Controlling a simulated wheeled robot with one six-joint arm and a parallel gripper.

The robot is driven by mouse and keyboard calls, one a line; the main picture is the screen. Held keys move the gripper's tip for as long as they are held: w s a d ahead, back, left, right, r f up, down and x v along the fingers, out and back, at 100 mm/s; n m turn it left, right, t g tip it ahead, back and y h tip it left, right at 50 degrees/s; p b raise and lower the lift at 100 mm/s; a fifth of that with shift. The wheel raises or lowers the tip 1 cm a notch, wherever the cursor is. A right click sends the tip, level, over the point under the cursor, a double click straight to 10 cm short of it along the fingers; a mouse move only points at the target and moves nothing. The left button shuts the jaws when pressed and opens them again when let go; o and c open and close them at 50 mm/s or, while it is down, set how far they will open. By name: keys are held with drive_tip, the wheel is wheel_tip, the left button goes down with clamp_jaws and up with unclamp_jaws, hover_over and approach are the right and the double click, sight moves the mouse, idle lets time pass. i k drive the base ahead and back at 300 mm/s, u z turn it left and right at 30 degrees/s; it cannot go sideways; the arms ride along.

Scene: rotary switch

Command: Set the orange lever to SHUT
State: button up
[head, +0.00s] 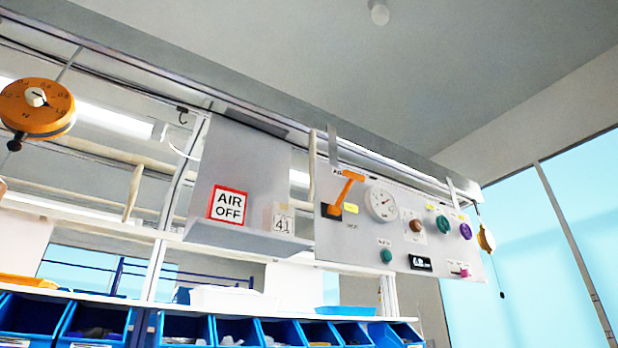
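The orange lever (345,192) is mounted at the left end of a light grey control panel (349,254). Its handle points up and slightly right from a dark pivot, with a wider orange grip at the top. Small labels sit around it, including a yellow one at its right, but their words are too small to read. I cannot tell which label the lever points to. My gripper is not in view.
The panel also carries a round gauge (382,204), several coloured knobs and a small dark display (420,263). Blue bins (184,329) line the shelf below. An orange balancer (37,108) hangs upper left.

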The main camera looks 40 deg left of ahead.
sight(335, 210)
drive_tip(key=u, duration=1)
drive_tip(key=k, duration=0.85)
drive_tip(key=z, duration=1)
drive_tip(key=k, duration=0.55)
drive_tip(key=z, duration=0.5)
drive_tip(key=i, duration=0.9)
drive_tip(key=u, duration=0.35)
drive_tip(key=i, duration=0.95)
drive_tip(key=u, duration=1.15)
drive_tip(key=i, duration=0.5)
drive_tip(key=u, duration=0.5)
